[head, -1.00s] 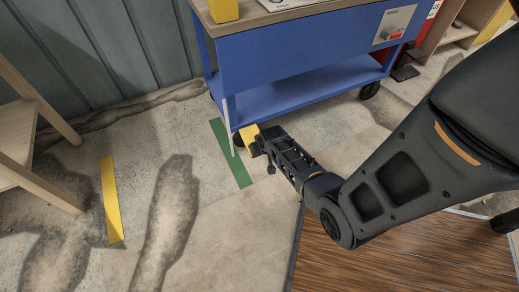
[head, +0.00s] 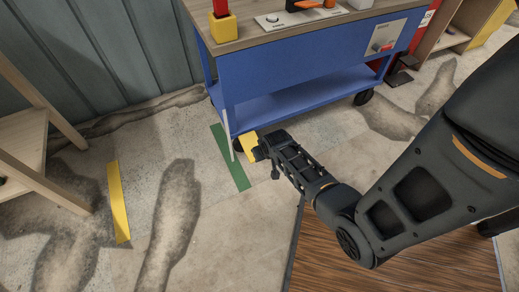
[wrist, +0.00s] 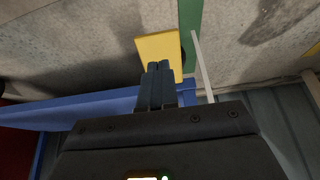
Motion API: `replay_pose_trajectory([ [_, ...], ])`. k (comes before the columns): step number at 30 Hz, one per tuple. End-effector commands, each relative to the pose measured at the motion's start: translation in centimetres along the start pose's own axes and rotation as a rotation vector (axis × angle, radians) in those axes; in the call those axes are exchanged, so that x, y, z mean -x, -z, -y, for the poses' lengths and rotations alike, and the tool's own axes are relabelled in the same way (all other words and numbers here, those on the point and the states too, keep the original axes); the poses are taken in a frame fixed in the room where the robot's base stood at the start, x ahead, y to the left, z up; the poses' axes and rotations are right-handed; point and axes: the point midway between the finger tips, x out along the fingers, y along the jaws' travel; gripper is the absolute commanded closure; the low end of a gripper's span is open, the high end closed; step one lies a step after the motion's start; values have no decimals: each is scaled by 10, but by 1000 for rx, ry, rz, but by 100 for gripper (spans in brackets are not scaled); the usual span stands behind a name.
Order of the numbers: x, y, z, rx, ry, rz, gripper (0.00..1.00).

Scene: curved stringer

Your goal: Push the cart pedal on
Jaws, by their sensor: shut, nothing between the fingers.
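The blue cart (head: 293,57) stands with its wooden top and low shelf on small dark wheels. Its yellow pedal (head: 249,139) juts out low by the front-left wheel, partly behind my gripper. My gripper (head: 256,154) is low to the floor at the pedal, shut and empty. In the wrist view the pedal (wrist: 146,47) is a flat yellow plate, and the shut fingertips (wrist: 159,66) overlap its edge. I cannot tell whether they touch it. The cart's blue edge (wrist: 75,108) also shows there.
A green floor strip (head: 230,160) runs beside the cart's left leg, and a yellow strip (head: 118,200) lies farther left. A wooden stand (head: 25,160) is at the left edge. A yellow block with a red top (head: 222,27) sits on the cart. The floor between is clear.

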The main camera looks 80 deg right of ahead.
Motion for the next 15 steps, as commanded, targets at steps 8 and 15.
replay_pose_trajectory([
  [8, 42, -9, 0, 0, 0, 0, 100],
  [15, 48, -11, 0, 0, 0, 0, 100],
])
